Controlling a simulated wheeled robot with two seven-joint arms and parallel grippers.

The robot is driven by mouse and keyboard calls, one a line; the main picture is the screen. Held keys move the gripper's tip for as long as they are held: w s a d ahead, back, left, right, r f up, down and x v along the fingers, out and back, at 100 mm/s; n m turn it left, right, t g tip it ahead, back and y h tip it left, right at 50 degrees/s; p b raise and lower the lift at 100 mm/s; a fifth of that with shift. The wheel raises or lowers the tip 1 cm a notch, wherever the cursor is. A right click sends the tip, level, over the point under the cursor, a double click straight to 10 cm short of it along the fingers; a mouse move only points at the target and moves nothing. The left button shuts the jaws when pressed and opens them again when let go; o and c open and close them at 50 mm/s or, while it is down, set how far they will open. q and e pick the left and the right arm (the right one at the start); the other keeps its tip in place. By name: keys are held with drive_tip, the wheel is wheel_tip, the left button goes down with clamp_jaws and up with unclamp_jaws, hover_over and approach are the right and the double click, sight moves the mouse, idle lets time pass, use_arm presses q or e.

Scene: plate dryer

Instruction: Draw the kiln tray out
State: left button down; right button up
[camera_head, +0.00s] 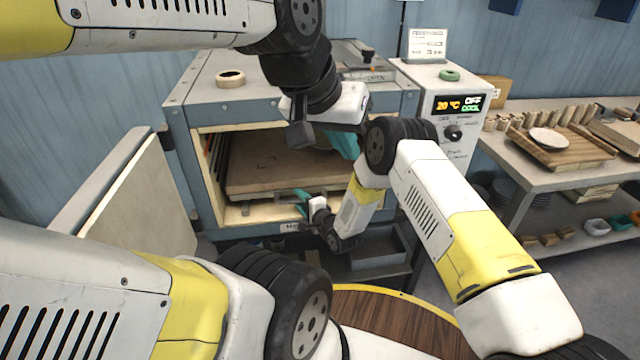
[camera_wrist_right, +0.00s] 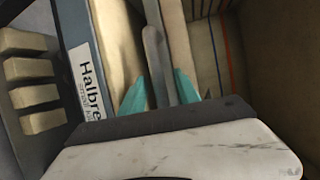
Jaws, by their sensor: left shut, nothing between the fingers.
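The kiln tray (camera_head: 265,165), a brown slab, lies inside the open kiln chamber (camera_head: 210,80). A grey bar handle (camera_wrist_right: 154,50) runs along its front edge. My right gripper (camera_head: 303,203) is low at the chamber's front opening. In the right wrist view its teal fingers (camera_wrist_right: 160,92) lie close on both sides of the bar and look shut on it. My left gripper (camera_head: 345,143) is shut and empty in front of the opening's upper right, apart from the tray. My arms hide part of the tray's right side.
The kiln door (camera_head: 125,205) stands open at the left. The control box (camera_head: 450,105) reads 20 °C, OFF and COOL. A side table (camera_head: 525,175) with wooden pieces and a plate stands at the right. A round wooden top (camera_head: 385,325) is in front, below my arms.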

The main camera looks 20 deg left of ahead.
clamp_jaws()
idle(1.3)
